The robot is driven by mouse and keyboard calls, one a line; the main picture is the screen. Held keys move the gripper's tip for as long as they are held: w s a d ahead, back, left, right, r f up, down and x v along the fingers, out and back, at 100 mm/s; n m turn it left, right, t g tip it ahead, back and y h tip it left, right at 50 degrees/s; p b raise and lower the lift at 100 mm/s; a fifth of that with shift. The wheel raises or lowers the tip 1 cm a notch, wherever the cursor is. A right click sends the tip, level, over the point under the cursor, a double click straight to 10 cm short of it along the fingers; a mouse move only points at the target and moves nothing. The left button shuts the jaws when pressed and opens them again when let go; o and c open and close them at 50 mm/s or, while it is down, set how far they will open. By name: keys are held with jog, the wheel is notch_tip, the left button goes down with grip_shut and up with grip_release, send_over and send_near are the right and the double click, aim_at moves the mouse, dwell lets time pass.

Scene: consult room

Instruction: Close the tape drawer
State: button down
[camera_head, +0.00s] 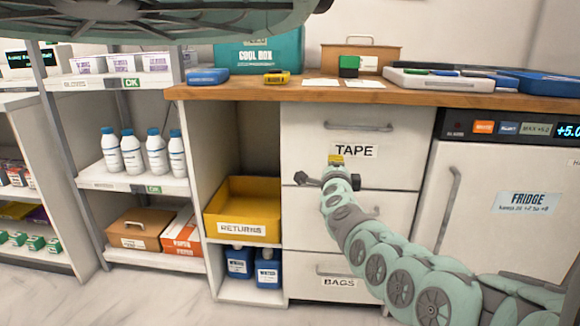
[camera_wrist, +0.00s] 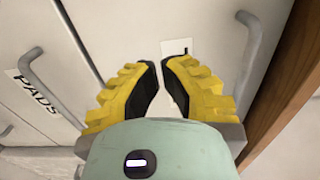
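The tape drawer (camera_head: 306,130) is the top white drawer under the wooden counter, with a TAPE label (camera_head: 354,151) and a grey bar handle (camera_head: 358,126). I cannot tell for sure how far its front stands out from the drawers below. My gripper (camera_head: 336,160) is in front of the lower part of this drawer, left of and below the label. In the wrist view my gripper's yellow fingers (camera_wrist: 160,66) point at the drawer front, tips nearly together, with nothing held. The tape handle (camera_wrist: 251,65) is to their right, and the label (camera_wrist: 177,48) is partly hidden.
A drawer labelled PADS (camera_wrist: 38,94) lies below, then a BAGS drawer (camera_head: 338,282). The fridge (camera_head: 500,235) stands right. A yellow RETURNS bin (camera_head: 243,229) sits in the cubby left. The counter edge (camera_head: 300,94) overhangs the drawers and bears several items.

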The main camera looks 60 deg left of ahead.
jog(key=p+v, duration=0.3)
jog(key=v, duration=0.5)
jog(key=shift+r, duration=0.3)
jog(key=shift+s+d, duration=0.15)
jog(key=shift+s, duration=0.05)
jog(key=shift+w, duration=0.1)
